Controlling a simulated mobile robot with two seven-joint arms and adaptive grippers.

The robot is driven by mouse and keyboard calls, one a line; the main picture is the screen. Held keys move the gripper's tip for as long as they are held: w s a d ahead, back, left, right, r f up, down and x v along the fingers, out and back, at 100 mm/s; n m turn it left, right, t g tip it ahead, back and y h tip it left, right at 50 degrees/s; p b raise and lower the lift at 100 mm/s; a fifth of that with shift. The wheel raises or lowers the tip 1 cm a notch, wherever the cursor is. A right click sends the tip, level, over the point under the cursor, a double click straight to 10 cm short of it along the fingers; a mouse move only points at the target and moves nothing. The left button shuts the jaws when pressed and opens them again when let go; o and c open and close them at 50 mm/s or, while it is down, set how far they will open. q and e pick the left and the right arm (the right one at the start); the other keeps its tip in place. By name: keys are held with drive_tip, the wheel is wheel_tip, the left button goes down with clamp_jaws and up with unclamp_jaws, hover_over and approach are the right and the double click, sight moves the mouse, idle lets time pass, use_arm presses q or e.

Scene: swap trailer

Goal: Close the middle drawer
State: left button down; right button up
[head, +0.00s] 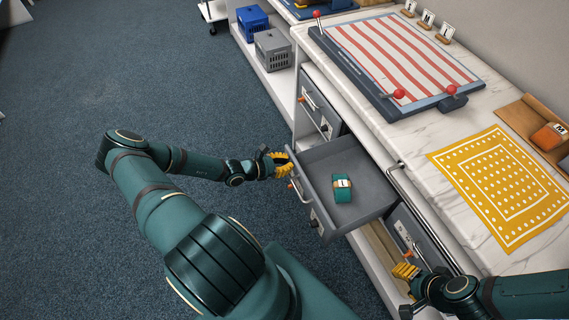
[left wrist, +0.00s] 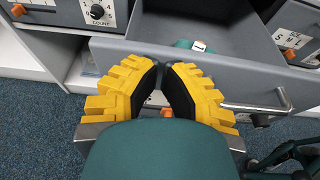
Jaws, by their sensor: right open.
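The middle drawer (head: 318,207) is pulled out from the cabinet, and a teal item with a white label (head: 342,188) lies in it. My left gripper (head: 278,165) is at the left end of the drawer's front, outside it. In the left wrist view its yellow fingers (left wrist: 163,80) converge close together in front of the grey drawer face (left wrist: 220,82), with nothing seen between them. Whether they touch the face is unclear. The drawer's bar handle (left wrist: 262,107) is right of the fingers. My right gripper (head: 405,272) is open and empty, low by the right-hand drawer.
Drawers on the left (head: 320,104) and right (head: 408,232) of the middle one look shut. The marble counter (head: 400,150) above holds a striped board with red knobs (head: 400,62) and a yellow patterned mat (head: 500,185). The carpet (head: 90,230) at left is clear.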

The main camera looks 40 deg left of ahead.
use_arm(q)
drive_tip(key=shift+w, duration=0.1)
drive_tip(key=w+d+p, duration=0.2)
drive_tip(key=w+d, duration=0.2)
drive_tip(key=w, duration=0.7)
drive_tip(key=w+d+p, duration=0.2)
drive_tip(key=w+d, duration=0.3)
drive_tip(key=w, duration=0.6)
drive_tip(key=shift+w+d, duration=0.15)
drive_tip(key=shift+w, duration=0.15)
drive_tip(key=shift+r, duration=0.15)
